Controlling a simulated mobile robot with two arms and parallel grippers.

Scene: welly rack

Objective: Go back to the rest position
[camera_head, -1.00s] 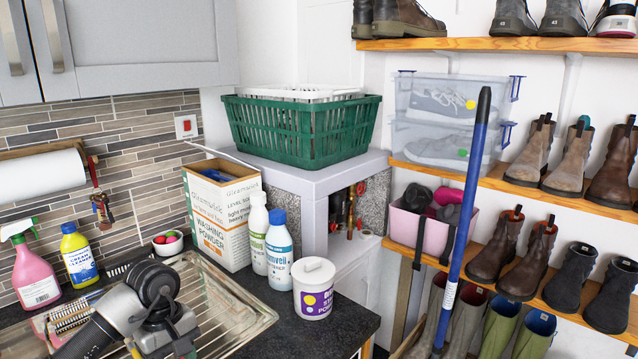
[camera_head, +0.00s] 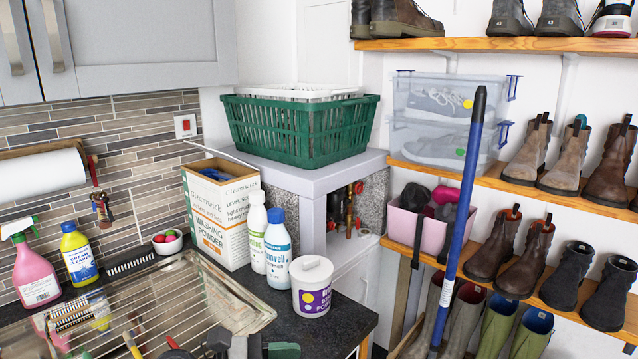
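Dark and grey parts (camera_head: 235,347) with a touch of green show at the bottom edge of the head view, over the front of the sink. They look like the top of my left gripper or wrist, cut off by the frame. Its fingers cannot be made out, so I cannot tell whether it is open or shut, and I see nothing held. My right gripper is not in view.
A pink spray bottle (camera_head: 36,275) stands left. A blue pole (camera_head: 462,220) leans before the boot shelves (camera_head: 560,195).

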